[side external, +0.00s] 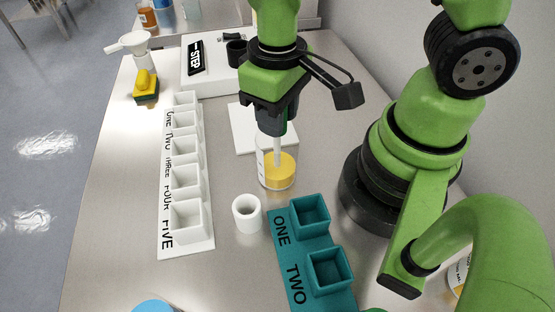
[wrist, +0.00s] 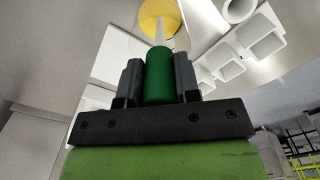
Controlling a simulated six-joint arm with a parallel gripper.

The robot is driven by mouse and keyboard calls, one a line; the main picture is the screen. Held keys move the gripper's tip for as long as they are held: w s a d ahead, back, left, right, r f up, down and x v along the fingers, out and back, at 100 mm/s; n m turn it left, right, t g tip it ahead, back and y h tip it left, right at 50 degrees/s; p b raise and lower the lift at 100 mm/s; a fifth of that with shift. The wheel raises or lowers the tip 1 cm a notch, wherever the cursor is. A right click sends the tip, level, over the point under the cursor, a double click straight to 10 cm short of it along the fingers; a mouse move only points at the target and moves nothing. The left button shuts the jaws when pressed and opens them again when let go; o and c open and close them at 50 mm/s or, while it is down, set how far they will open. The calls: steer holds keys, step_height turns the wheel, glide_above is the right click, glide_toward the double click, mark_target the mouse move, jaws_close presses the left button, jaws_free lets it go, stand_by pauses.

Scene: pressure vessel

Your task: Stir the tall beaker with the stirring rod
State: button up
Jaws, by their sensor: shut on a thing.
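The tall beaker (side external: 277,172) is clear glass with yellow liquid in its lower part, standing upright on the steel table. My gripper (side external: 277,122) is above it, pointing down, shut on the green handle of the stirring rod. The rod's pale shaft (side external: 277,150) reaches down inside the beaker toward the liquid. In the wrist view the green handle of the stirring rod (wrist: 159,76) sits between the two dark fingers of my gripper (wrist: 159,82). The beaker's yellow liquid (wrist: 160,20) shows beyond it. Where the rod tip ends is hard to tell.
A white hollow cylinder (side external: 247,214) stands close by at front left. A teal two-slot holder (side external: 284,262) is in front, and a white numbered rack (side external: 200,247) is at left. A white plate (side external: 245,130) lies behind the beaker. A sponge (side external: 146,87) is far left.

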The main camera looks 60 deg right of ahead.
step_height(320, 180, up, 14)
steer(key=shift+f, duration=0.2)
stand_by(0.7)
stand_by(0.3)
